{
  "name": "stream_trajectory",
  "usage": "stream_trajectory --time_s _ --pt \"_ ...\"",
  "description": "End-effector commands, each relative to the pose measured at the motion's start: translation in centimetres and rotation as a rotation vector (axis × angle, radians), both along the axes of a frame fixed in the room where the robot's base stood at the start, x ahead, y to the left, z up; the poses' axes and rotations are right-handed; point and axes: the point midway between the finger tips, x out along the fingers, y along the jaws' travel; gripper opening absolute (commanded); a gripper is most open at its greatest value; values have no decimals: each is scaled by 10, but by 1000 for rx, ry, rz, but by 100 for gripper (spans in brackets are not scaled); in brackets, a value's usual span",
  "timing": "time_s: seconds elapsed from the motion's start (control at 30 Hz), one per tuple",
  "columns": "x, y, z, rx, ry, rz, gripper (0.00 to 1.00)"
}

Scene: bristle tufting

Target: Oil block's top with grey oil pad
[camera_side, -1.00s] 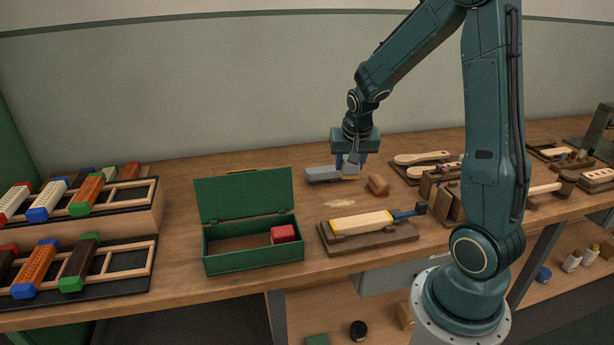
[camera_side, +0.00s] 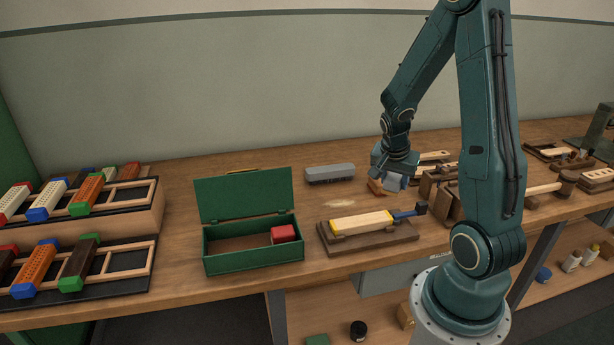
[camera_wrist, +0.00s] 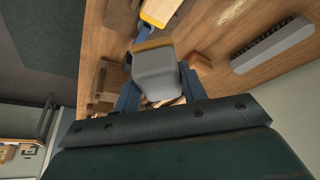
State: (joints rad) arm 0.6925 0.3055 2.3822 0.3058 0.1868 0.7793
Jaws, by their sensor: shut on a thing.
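The pale wooden block (camera_side: 362,221), with a yellow end, lies flat on a dark wooden fixture (camera_side: 385,240) at the bench front, beside a blue clamp (camera_side: 405,213). Its yellow end also shows at the top of the wrist view (camera_wrist: 160,10). My gripper (camera_side: 391,173) is shut on the grey oil pad (camera_side: 394,183), which has a tan underside strip in the wrist view (camera_wrist: 155,72). The blue fingers grip its sides. The pad is tilted, held above the bench, behind and right of the block and apart from it.
A grey-backed brush (camera_side: 330,174) lies behind the block. A small brown wooden piece (camera_side: 376,188) is close beside the pad. The green open box (camera_side: 250,257) with a red block stands left. Wooden racks and tools crowd the right.

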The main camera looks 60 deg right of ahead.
Motion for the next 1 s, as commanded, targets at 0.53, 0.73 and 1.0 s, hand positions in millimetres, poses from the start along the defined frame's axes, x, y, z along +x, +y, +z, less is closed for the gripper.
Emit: stream_trajectory --time_s 0.53,0.73,1.0 --pt "0 0 -19 2 1 1 23" --pt "0 1 -37 3 3 1 23" --pt "0 1 -62 2 2 1 23"
